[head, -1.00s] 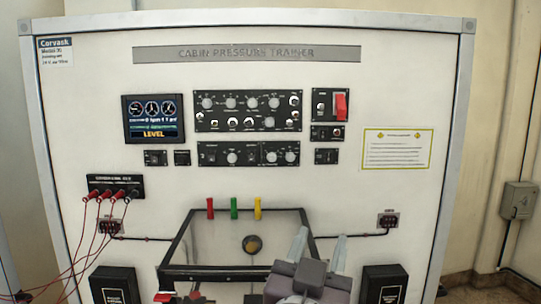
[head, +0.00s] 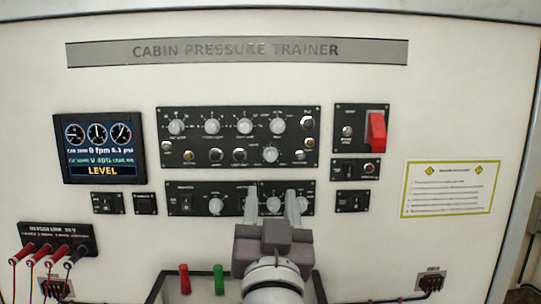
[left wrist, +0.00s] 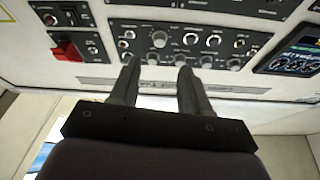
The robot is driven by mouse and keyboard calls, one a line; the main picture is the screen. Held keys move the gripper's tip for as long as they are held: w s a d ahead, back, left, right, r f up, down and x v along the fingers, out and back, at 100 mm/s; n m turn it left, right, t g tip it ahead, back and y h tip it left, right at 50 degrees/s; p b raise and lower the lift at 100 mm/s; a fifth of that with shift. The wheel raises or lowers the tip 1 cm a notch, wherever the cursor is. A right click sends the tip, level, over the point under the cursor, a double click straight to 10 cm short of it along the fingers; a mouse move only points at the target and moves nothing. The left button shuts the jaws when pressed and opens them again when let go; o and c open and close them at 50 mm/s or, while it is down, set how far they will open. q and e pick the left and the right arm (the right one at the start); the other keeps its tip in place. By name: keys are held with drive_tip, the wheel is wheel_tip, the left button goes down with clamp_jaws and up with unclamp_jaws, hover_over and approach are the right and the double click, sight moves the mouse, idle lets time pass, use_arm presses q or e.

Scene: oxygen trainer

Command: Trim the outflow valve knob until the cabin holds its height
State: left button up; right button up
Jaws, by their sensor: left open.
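The trainer's lower knob panel (head: 182,201) holds a pale knob (head: 215,206) at its middle and another knob (head: 273,204) further right. The labels are too small to tell which is the outflow valve knob. My left gripper (head: 271,196) is open in front of the right part of this panel, its fingers either side of the right knob in the picture. I cannot tell whether they touch it. In the left wrist view the open fingers (left wrist: 157,68) point at the inverted panels. The display (head: 97,148) reads 0 fpm and LEVEL. My right gripper is not in view.
Above is a larger panel with several knobs (head: 238,138). A red switch guard (head: 376,132) sits at right. Red and black plugs with cables (head: 45,255) stick out at lower left. Red and green handles (head: 219,279) stand below, left of my arm.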

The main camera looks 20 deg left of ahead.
sight(271, 158)
use_arm(q)
drive_tip(key=p+x, duration=0.3)
drive_tip(key=x, duration=0.6)
drive_tip(key=shift+w+f, duration=0.15)
drive_tip(key=shift+w, duration=0.1)
drive_tip(key=shift+a, duration=0.1)
drive_tip(key=shift+s, duration=0.35)
drive_tip(key=shift+w, duration=0.2)
clamp_jaws()
drive_tip(key=shift+m+b, duration=0.4)
drive_tip(key=shift+m, duration=0.1)
unclamp_jaws()
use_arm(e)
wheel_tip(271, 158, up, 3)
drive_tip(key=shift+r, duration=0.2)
